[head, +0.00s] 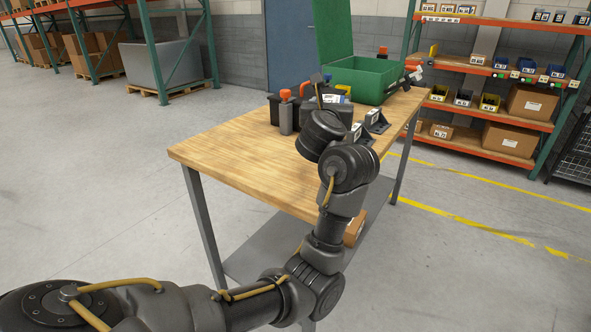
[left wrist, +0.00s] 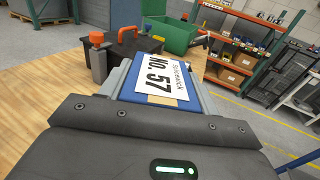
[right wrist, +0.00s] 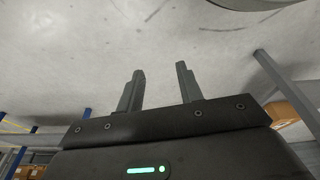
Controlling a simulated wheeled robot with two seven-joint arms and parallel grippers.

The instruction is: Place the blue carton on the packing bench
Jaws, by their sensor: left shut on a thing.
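The blue carton (left wrist: 160,82), with a white label reading "No. 57", is between the fingers of my left gripper (left wrist: 158,68) in the left wrist view. That gripper is shut on it. In the head view my left arm reaches over the packing bench (head: 225,150), a wooden top on grey legs; its wrist hides most of the gripper, and I cannot make out the carton. I cannot tell whether the carton touches the bench top. My right gripper (right wrist: 160,72) is open and empty in the right wrist view, over grey floor.
A shelf rack (head: 545,125) stands at the right.

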